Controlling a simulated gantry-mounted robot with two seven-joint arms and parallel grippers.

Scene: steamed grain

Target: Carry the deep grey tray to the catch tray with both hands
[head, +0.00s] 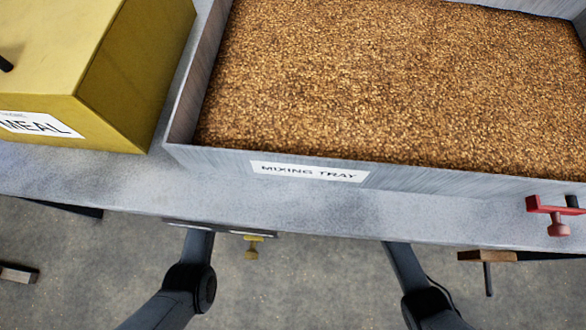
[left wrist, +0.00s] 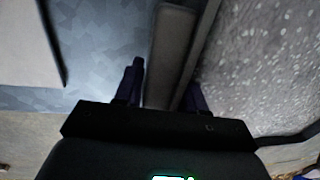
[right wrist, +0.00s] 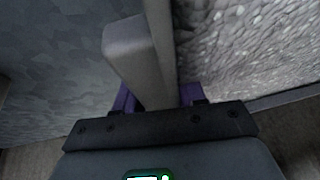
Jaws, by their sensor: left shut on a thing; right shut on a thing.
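The deep grey tray shows only in part, in the wrist views. My left gripper (left wrist: 163,88) is shut on a grey upright grip piece (left wrist: 172,50) beside the tray's wall. My right gripper (right wrist: 157,98) is shut on a similar grey grip piece (right wrist: 130,55). A lumpy, pale-speckled grey surface lies right of the wall in both wrist views; I cannot tell whether it is the tray's contents. In the head view both my forearms reach under the counter's front edge, which hides the grippers and the held tray. I cannot make out a catch tray.
A large mixing tray (head: 225,158) full of brown grain stands on the grey counter (head: 120,185). A yellow box labelled MEAL (head: 120,95) stands left of it. A red handle (head: 555,207) is at the right front edge.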

